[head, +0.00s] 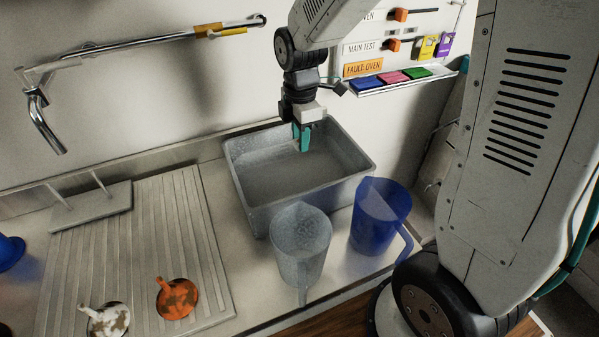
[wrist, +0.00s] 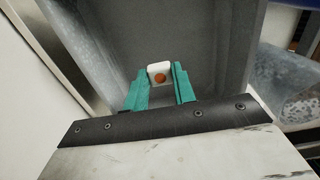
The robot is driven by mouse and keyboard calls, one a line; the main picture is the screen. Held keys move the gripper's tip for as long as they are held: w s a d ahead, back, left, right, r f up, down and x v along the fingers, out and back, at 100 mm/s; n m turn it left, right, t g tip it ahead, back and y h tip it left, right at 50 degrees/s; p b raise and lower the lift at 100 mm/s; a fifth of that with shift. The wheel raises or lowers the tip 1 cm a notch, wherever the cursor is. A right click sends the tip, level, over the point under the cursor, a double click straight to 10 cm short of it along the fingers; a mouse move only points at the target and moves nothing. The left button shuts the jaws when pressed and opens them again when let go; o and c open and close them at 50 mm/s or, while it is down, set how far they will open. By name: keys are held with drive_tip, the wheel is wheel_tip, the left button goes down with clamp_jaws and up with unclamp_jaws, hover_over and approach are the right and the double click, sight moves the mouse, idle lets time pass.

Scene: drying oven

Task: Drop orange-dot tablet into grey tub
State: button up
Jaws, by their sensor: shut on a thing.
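The grey tub (head: 262,205) stands on the counter against the back wall, open at the top. My gripper (head: 302,142) points down over the tub's far part, its teal fingers within the rim outline. The tub's grey inside (wrist: 200,35) lies behind the tablet. In the head view the fingers hide the tablet. The height of the tablet above the tub floor is hard to tell.
A clear jug (head: 300,245) and a blue jug (head: 380,215) stand in front of the tub. A ribbed draining board (head: 140,245) holds an orange funnel (head: 177,298) and a white-brown funnel (head: 105,321). A tap (head: 45,120) and a shelf with coloured blocks (head: 400,78) are on the wall.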

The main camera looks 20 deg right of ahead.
drive_tip(key=shift+f, duration=0.55)
drive_tip(key=o, duration=1)
drive_tip(key=shift+r, duration=0.1)
wheel_tip(320, 180, up, 8)
drive_tip(key=shift+f, duration=0.15)
